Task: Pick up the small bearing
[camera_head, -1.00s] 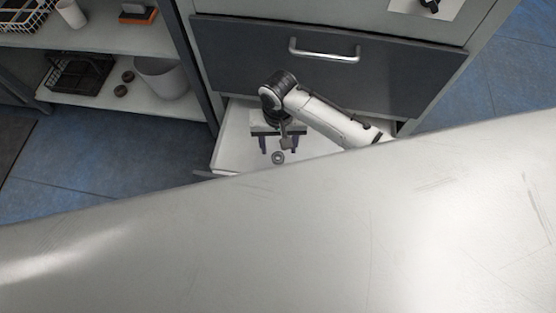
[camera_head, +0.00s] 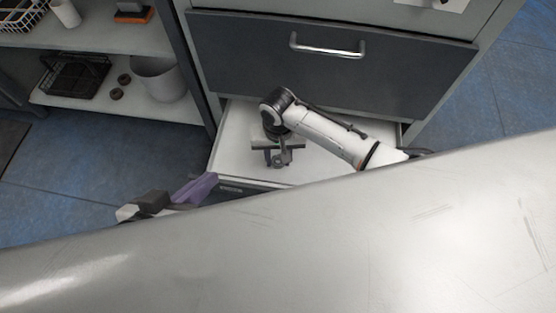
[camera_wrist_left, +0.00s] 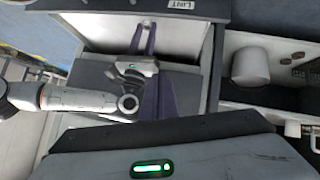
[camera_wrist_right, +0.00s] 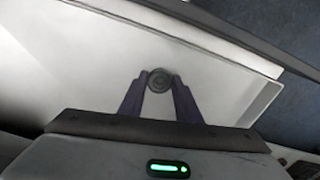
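The small bearing (camera_wrist_right: 159,80) is a dark grey ring on the white drawer floor. In the right wrist view it sits between the two fingertips of my right gripper (camera_wrist_right: 158,84), with what look like narrow gaps at its sides. In the head view the right gripper (camera_head: 279,158) points down into the open drawer (camera_head: 232,150), and the bearing is partly hidden there. My left gripper (camera_head: 200,188) is outside the drawer, at its front left corner, beyond the table edge. Its purple fingers (camera_wrist_left: 158,98) are together and empty in the left wrist view.
A grey tabletop (camera_head: 330,245) fills the foreground. A closed dark drawer (camera_head: 300,75) with a metal handle is above the open one.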

